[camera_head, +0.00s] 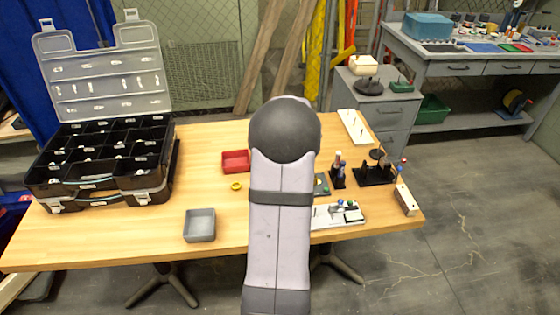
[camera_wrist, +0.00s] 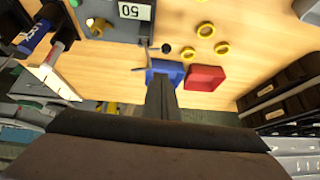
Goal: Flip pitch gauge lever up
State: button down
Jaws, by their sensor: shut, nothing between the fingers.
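My gripper (camera_wrist: 161,84) shows in the wrist view as dark fingers held together, with nothing between them. Its tips overlap the near edge of a blue bin (camera_wrist: 166,70) in the picture; I cannot tell whether they touch. Beyond is a grey block with a label reading 50 (camera_wrist: 134,11), seen upside down. A thin metal rod (camera_wrist: 148,46) stands beside this block, close to a dark round knob (camera_wrist: 166,48). I cannot tell which part is the pitch gauge lever. In the head view my arm hides the gripper and the table behind it.
A red bin (camera_head: 235,161), a grey bin (camera_head: 200,224) and a yellow ring (camera_head: 236,186) lie left of my arm. An open black organizer case (camera_head: 100,160) stands at far left. Several small fixtures, including a white panel (camera_head: 338,216) and black stand (camera_head: 374,175), crowd the right.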

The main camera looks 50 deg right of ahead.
jog(key=b+v, duration=0.1)
jog(key=v, duration=0.9)
jog(key=shift+w+a+b, duration=0.25)
jog(key=shift+b, duration=0.05)
